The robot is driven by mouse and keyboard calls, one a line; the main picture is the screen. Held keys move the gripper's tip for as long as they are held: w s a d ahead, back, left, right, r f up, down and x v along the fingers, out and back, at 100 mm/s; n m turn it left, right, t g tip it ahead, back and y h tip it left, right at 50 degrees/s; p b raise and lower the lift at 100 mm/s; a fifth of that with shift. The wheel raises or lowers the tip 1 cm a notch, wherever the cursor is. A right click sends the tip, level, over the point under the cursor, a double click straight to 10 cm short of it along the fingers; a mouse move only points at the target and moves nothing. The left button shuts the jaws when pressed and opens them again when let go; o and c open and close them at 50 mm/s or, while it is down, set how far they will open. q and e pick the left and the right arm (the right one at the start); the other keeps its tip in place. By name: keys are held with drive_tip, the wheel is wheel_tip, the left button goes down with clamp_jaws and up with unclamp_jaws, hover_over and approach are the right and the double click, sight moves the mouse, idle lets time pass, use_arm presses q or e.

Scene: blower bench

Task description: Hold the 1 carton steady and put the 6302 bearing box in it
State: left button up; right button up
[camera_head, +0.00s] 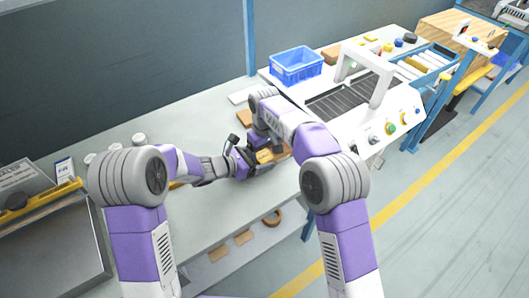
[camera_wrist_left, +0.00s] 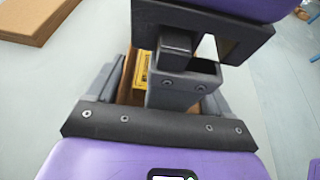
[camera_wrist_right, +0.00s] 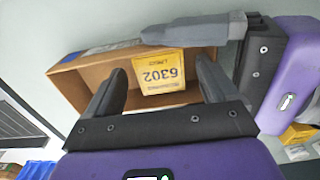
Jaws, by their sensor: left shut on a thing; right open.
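The open brown carton (camera_wrist_right: 82,80) shows in the right wrist view, and part of it shows in the head view (camera_head: 281,156). The yellow 6302 bearing box (camera_wrist_right: 160,72) is inside the carton's walls, its printed face towards the camera; a strip of it shows in the left wrist view (camera_wrist_left: 142,72). My left gripper (camera_head: 246,162) is shut on the carton's wall; one of its fingers lies along the rim in the right wrist view. My right gripper (camera_wrist_right: 162,82) is open over the carton, its fingers either side of the box with small gaps. The carton's number is not readable.
A blue crate (camera_head: 297,66) and a white machine with a dark roller bed (camera_head: 345,103) stand at the back right. White round pieces (camera_head: 139,139) and a metal tray (camera_head: 60,250) are at the left. The bench (camera_head: 175,120) between is largely clear.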

drive_tip(key=shift+r, duration=3.95)
use_arm(q)
drive_tip(key=o, duration=1)
drive_tip(key=shift+c, duration=0.2)
